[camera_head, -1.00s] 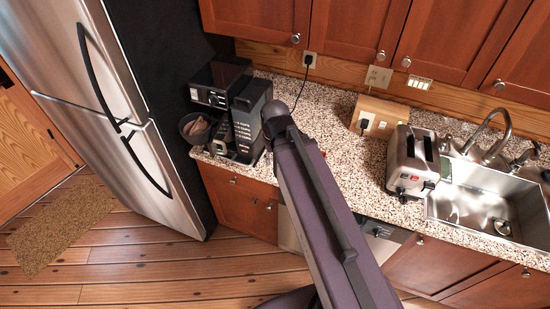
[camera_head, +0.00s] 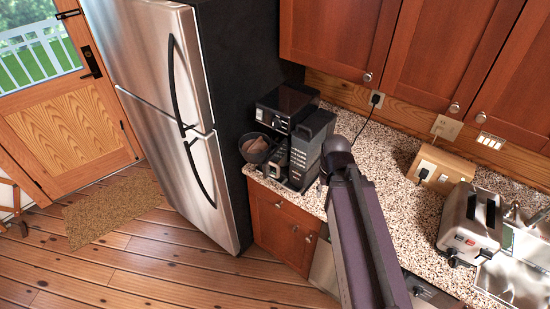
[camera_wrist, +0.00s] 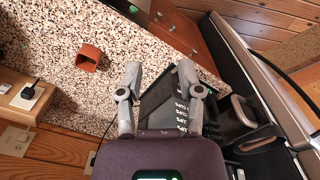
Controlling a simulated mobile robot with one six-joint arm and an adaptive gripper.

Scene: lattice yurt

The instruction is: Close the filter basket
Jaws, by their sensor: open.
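The black coffee maker (camera_head: 300,135) stands on the counter beside the fridge. Its filter basket (camera_head: 256,150), a dark bowl with something brown inside, sticks out from the left side, swung open. In the wrist view the coffee maker's lettered panel (camera_wrist: 182,105) lies just beyond my gripper (camera_wrist: 159,75). The fingers are apart with nothing between them. The gripper's fingers are hidden in the head view, where my arm ends just right of the machine. I cannot clearly make out the basket in the wrist view.
The fridge (camera_head: 165,90) stands close left of the coffee maker. A toaster (camera_head: 470,222) and outlet box (camera_head: 440,168) are to the right. Upper cabinets (camera_head: 430,60) hang above. An orange-brown object (camera_wrist: 88,57) sits on the counter, which has clear room around it.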

